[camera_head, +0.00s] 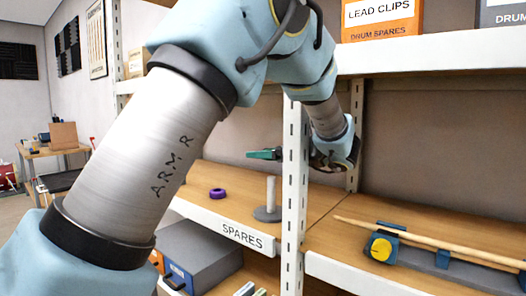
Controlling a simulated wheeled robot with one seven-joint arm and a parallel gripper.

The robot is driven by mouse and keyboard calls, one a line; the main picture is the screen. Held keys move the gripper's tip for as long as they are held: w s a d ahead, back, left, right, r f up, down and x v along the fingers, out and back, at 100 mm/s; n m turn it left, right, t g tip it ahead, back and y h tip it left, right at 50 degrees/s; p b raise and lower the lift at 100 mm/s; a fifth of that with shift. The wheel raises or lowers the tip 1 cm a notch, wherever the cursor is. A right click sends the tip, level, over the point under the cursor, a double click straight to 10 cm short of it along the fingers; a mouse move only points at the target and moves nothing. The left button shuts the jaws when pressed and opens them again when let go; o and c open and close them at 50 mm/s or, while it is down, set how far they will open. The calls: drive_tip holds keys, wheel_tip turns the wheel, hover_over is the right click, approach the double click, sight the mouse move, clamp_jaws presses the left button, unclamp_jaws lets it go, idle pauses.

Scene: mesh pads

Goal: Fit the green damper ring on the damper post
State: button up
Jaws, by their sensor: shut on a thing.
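My gripper (285,154) reaches in behind the white shelf upright and points left. It is shut on the green damper ring (262,154), which shows nearly edge-on as a thin green shape. The damper post (270,190) is a pale upright peg on a round grey base, standing on the wooden shelf. The ring is held above the post's top and slightly left of it in the picture; the depth between them is hard to tell. The shelf upright hides part of my gripper and the right edge of the post's base.
A purple ring (217,193) lies on the shelf left of the post. The white upright (294,180) stands close on the right. Right of it lie a wooden rod (425,241) and a blue-and-yellow tool (381,246). An upper shelf (430,57) runs above.

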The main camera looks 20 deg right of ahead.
drive_tip(key=shift+f+b, duration=1.95)
drive_tip(key=shift+f, duration=3)
drive_tip(key=o, duration=1.4)
wheel_tip(320, 180, up, 10)
drive_tip(key=shift+d, duration=0.1)
